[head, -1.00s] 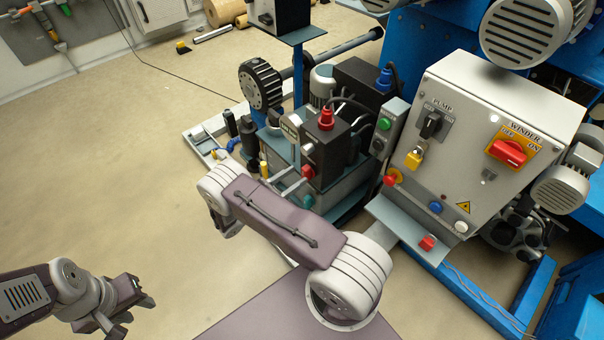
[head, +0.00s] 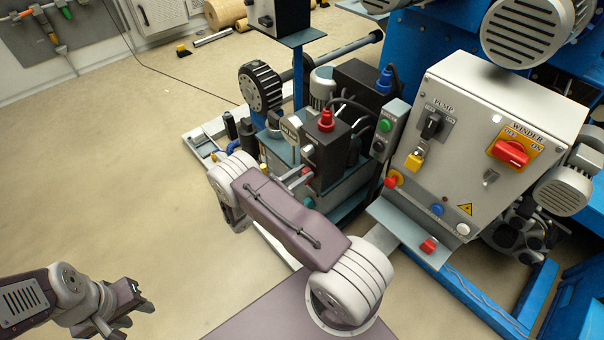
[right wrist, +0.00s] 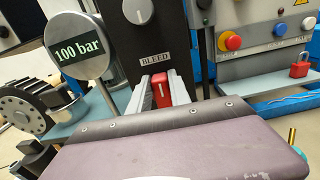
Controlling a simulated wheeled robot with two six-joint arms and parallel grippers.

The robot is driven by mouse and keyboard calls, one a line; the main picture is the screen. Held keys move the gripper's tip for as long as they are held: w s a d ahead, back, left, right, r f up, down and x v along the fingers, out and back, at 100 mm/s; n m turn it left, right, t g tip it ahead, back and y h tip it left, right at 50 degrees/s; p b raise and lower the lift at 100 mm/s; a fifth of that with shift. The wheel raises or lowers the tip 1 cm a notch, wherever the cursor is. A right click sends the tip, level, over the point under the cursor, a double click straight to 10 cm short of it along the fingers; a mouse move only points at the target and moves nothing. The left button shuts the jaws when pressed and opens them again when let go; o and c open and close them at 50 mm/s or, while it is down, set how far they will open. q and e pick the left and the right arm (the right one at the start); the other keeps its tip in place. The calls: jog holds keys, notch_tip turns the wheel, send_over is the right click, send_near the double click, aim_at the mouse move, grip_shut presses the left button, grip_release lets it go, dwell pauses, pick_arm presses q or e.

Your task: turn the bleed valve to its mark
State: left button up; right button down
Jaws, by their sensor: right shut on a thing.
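The bleed valve is a red handle (right wrist: 160,92) with a white line on it, below the BLEED label on a dark block in the right wrist view. It shows small and partly covered in the head view (head: 307,171). My right gripper (right wrist: 164,92) is shut on this handle, one pale finger on each side. The handle looks close to upright in that view; the mark itself I cannot make out. My left gripper (head: 134,311) is empty over the floor at the lower left, its fingers apart.
A round gauge (right wrist: 79,48) reads 100 bar, left of the block. A grey knob (right wrist: 138,10) sits above the label. Floor at the left is clear.

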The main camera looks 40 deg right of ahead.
aim_at(316, 178)
jog(key=shift+s, duration=0.1)
jog(key=m+p, duration=0.1)
jog(key=m, duration=0.3)
jog(key=s+f+m+p, duration=0.1)
jog(key=m, duration=0.4)
jog(key=s+m+p, duration=0.1)
jog(key=m, duration=0.3)
jog(key=shift+s+d+f, duration=0.1)
jog(key=shift+s+f, duration=0.05)
jog(key=shift+f, duration=0.2)
jog(key=shift+s+f+m, duration=0.1)
jog(key=shift+f+m, duration=0.2)
jog(key=shift+m, duration=0.85)
jog(key=shift+f+m, duration=0.25)
jog(key=shift+m, duration=0.9)
jog(key=shift+p, duration=0.3)
jog(key=c, duration=1.2)
grip_release()
